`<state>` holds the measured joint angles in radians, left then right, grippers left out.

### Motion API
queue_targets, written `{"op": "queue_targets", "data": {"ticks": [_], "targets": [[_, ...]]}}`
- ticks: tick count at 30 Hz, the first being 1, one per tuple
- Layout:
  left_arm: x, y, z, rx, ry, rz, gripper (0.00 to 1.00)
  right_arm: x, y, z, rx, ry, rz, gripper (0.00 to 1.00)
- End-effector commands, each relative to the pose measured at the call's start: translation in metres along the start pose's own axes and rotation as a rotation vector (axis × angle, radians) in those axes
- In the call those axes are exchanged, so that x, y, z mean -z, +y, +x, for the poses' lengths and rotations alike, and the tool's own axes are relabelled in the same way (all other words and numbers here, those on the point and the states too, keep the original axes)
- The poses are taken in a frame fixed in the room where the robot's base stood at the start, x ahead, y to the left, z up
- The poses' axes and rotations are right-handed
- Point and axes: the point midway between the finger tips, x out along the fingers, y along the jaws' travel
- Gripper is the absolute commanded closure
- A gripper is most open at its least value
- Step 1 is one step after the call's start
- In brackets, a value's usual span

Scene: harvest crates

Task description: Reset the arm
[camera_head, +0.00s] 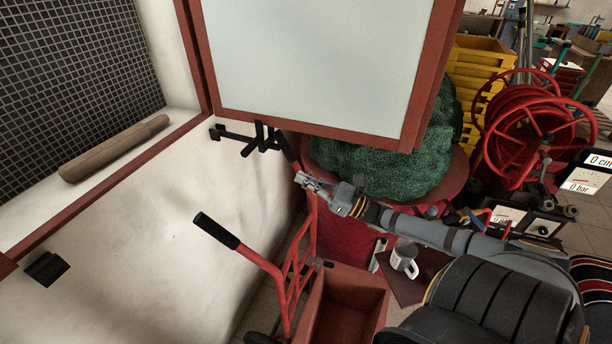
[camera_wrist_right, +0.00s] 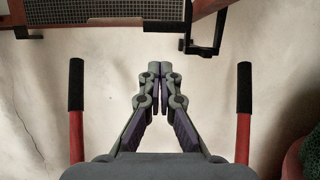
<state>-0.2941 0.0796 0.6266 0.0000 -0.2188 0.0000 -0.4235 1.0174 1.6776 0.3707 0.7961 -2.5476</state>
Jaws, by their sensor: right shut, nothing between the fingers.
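My right gripper (camera_head: 310,182) is at the end of my right arm, which reaches in from the right in the head view. Its fingers are together and hold nothing. The right wrist view shows the shut gripper (camera_wrist_right: 161,72) pointing at a pale wall, between the two black-gripped red handles of a hand truck. My left gripper does not show in either view.
A window with an open red-framed shutter (camera_head: 316,60) hangs above my right gripper, its black latch (camera_head: 250,138) close by. The red hand truck (camera_head: 282,283) stands below, with a reddish crate (camera_head: 343,300). A mug (camera_head: 404,258), green net heap (camera_head: 375,165), yellow crates (camera_head: 478,75) and red reels (camera_head: 530,118) are rightward.

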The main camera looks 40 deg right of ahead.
Motion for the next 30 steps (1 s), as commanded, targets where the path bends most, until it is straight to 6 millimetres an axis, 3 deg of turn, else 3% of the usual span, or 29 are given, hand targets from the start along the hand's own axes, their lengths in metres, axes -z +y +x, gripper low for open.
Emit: {"op": "queue_targets", "data": {"ticks": [10,14,17,18,22,26,30], "targets": [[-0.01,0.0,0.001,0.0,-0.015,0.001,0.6,0.002,-0.001,-0.001,0.004,0.003,0.006,1.0],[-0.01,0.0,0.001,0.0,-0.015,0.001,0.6,0.032,-0.023,-0.019,0.103,0.056,0.14,1.0],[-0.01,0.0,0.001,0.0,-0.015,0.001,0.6,0.087,-0.055,-0.057,0.292,0.127,0.401,1.0],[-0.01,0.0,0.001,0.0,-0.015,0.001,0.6,0.114,-0.066,-0.078,0.389,0.15,0.53,1.0],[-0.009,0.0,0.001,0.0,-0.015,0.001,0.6,0.204,-0.079,-0.154,0.718,0.17,0.947,1.0],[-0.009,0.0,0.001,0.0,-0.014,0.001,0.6,0.289,-0.058,-0.232,1.059,0.113,1.329,1.0],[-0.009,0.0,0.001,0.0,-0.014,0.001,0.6,0.368,-0.001,-0.311,1.44,-0.025,1.678,1.0]]}}
